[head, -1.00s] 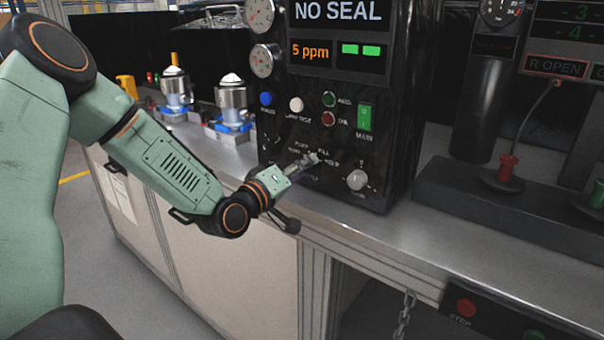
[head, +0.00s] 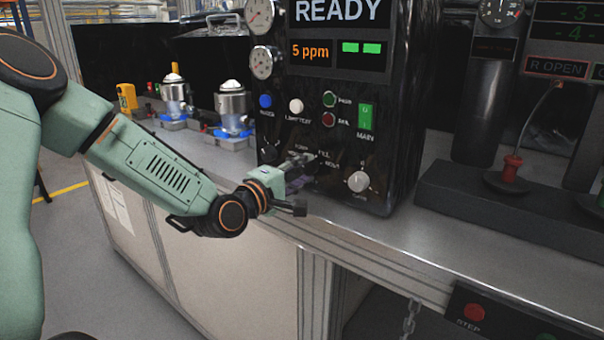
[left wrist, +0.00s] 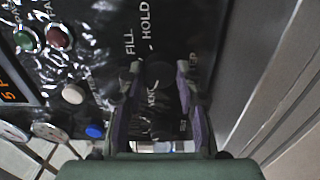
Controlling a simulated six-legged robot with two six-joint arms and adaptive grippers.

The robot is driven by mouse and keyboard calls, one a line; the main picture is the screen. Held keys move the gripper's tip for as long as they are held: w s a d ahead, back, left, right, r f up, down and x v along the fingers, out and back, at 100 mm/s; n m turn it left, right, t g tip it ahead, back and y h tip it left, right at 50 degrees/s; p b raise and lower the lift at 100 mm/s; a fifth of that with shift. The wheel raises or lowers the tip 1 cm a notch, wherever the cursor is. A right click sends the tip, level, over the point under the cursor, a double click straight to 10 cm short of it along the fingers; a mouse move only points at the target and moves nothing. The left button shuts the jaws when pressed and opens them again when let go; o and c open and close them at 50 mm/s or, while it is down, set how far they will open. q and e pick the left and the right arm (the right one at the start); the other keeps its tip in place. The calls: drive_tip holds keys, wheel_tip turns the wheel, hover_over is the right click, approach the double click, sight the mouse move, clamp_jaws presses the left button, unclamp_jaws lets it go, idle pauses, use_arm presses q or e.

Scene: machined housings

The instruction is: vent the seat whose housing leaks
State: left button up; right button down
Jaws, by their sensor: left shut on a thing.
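My left gripper (head: 300,162) is at the front panel of a black test unit (head: 400,110). In the left wrist view the gripper (left wrist: 160,88) is shut on a dark selector knob (left wrist: 158,74), with one finger on each side. FILL, HOLD and VENT are printed around the knob; which mark it points to I cannot tell. The unit's screen (head: 338,12) reads READY, and the small display (head: 310,52) reads 5 ppm beside two green bars. Two metal housings with white tops, the nearer (head: 232,103) and the farther (head: 175,92), stand on blue-and-grey seats. My right gripper is out of view.
Other controls sit close by: a white round knob (head: 358,181), a green MAIN switch (head: 366,117) and several coloured buttons. To the right are a red-handled plug (head: 511,168) on a dark base and an R OPEN sign (head: 556,68). The bench's front strip is clear.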

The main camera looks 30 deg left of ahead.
use_arm(q)
drive_tip(key=shift+f, duration=0.15)
drive_tip(key=o, duration=1.1)
drive_tip(key=shift+o, duration=0.2)
